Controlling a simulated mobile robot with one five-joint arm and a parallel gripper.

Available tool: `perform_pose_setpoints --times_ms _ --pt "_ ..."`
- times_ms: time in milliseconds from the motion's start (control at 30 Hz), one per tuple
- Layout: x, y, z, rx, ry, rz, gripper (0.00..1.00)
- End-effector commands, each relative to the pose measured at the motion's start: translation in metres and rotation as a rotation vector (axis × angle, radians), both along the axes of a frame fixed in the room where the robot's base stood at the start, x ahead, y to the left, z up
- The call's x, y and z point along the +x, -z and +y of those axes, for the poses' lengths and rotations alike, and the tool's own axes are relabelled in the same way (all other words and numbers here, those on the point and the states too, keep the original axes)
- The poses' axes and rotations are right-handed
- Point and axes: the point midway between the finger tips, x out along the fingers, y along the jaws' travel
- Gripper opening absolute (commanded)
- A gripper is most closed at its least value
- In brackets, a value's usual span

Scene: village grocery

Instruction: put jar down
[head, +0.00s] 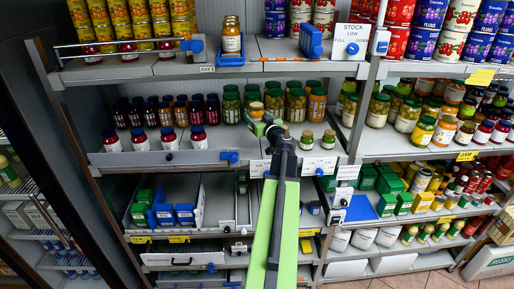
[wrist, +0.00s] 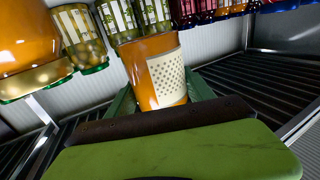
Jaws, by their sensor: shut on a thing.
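My gripper (head: 266,126) is at the middle shelf, reaching in over its front edge. In the wrist view my gripper (wrist: 155,115) is shut on an orange jar (wrist: 145,75) with a pale dotted label. The wrist picture looks upside down, so neighbouring jars show with lids downward. The held jar's lid end is hidden by the jaws. In the head view an orange jar (head: 256,112) shows just behind the gripper, partly covered by it. I cannot tell whether the held jar touches the shelf.
Green-lidded jars (head: 296,104) stand behind, and red-content jars (head: 183,138) to the left. A larger orange jar (wrist: 25,45) is close in the wrist view. Bare shelf (head: 236,142) shows left of the gripper.

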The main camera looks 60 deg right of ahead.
Motion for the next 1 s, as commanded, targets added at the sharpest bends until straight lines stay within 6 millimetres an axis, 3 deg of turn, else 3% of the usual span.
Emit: perform_pose_setpoints --times_ms 333,533,800,1000 --pt "0.006 0.063 0.004 0.0 -0.008 -0.001 0.0" --pt "0.006 0.065 0.005 0.0 -0.009 -0.001 0.0" --pt "0.007 0.103 0.005 0.0 -0.009 -0.001 0.0" --pt "0.007 0.099 0.005 0.001 -0.01 -0.001 0.0"
